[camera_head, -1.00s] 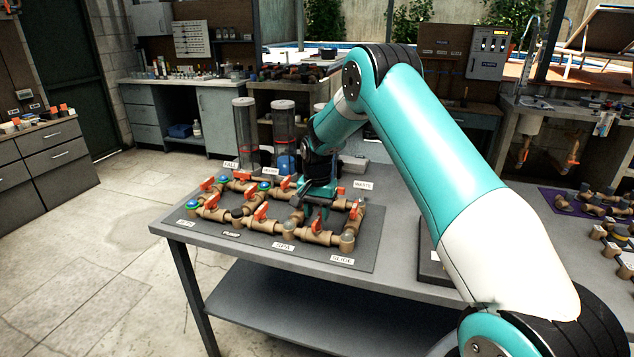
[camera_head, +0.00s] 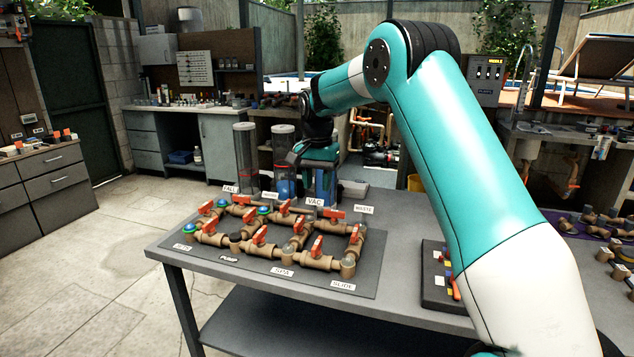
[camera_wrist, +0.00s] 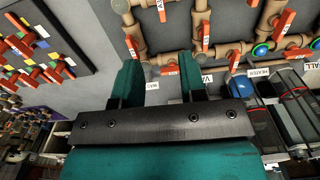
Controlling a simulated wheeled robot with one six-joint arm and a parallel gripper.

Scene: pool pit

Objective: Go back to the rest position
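My gripper (camera_head: 322,190) hangs above the back edge of the pipe board (camera_head: 215,262), fingers pointing down and clear of the valves. In the wrist view my gripper (camera_wrist: 160,75) shows two teal fingers apart with nothing between them. The board carries a brown pipe loop with several red-handled valves, such as a red handle (camera_head: 317,246) at the front. Labels stand around it, among them VAC (camera_head: 314,202), WASTE (camera_head: 364,210) and SLIDE (camera_head: 343,286). My arm arches over the table from the lower right.
Clear cylinders (camera_head: 245,150) stand behind the board, close to my gripper. A dark panel with coloured switches (camera_head: 433,285) lies right of the board and also shows in the wrist view (camera_wrist: 45,45). More pipe parts (camera_head: 595,225) lie at far right. Open floor (camera_head: 110,270) is at left.

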